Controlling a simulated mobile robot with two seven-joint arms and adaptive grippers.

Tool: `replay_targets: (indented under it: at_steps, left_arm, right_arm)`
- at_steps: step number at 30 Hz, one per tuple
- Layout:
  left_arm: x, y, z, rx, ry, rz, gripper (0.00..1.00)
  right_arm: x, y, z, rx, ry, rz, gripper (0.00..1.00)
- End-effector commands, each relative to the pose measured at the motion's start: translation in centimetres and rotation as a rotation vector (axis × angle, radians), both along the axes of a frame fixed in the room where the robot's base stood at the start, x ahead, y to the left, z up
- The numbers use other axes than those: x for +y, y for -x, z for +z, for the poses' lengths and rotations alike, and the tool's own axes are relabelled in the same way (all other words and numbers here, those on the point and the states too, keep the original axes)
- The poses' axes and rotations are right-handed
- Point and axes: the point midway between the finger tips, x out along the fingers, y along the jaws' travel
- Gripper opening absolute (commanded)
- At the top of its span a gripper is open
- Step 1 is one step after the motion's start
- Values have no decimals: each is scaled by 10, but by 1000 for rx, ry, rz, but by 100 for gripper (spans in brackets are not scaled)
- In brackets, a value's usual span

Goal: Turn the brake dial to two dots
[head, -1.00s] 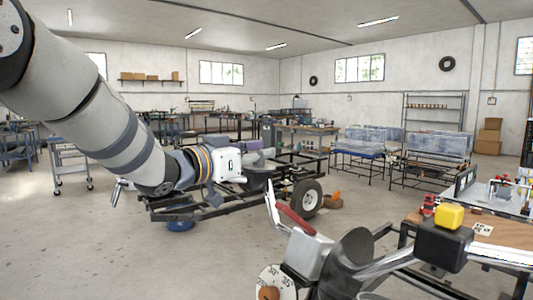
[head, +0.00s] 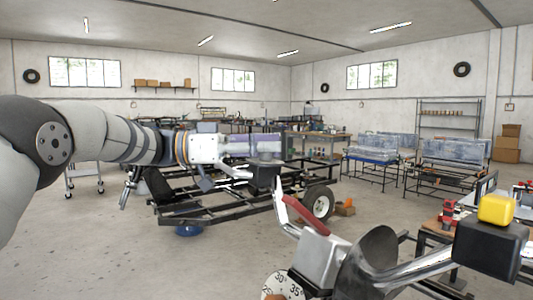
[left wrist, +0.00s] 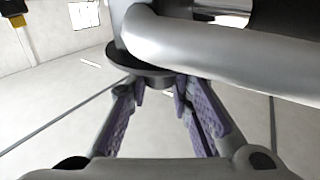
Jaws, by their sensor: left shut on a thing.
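A white dial (head: 284,287) marked 30° and 35° shows at the bottom edge of the head view. It is partly cut off, so I cannot see any dots. It sits below a silver housing (head: 322,258) with a red-gripped lever (head: 304,216). My left gripper (head: 280,146) reaches in level from the left, over a black block (head: 264,176), well above and behind the dial. In the left wrist view its purple fingers (left wrist: 163,88) close at a dark round part (left wrist: 153,76) under a silver tube (left wrist: 210,55). My right gripper is not in view.
A yellow cube (head: 495,208) sits on a black block (head: 490,247) at right, joined by a silver tube to a dark disc (head: 372,262). Behind stands a black wheeled frame (head: 200,215). Open floor (head: 100,260) lies at left.

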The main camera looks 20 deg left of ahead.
Motion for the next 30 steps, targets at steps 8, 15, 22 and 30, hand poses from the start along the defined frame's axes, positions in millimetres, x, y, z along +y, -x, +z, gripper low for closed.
replay_targets:
  at_steps: [8,15,22,30]
  left_arm:
    - [-3,1,-4,9,-1,-51,0]
    - [-3,1,-4,10,-1,-55,0]
    - [-3,1,-4,10,-1,-54,40]
    - [-2,1,-2,6,0,-49,41]
  right_arm:
    - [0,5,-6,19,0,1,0]
    - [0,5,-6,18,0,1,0]
    - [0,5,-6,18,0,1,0]
    - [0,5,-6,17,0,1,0]
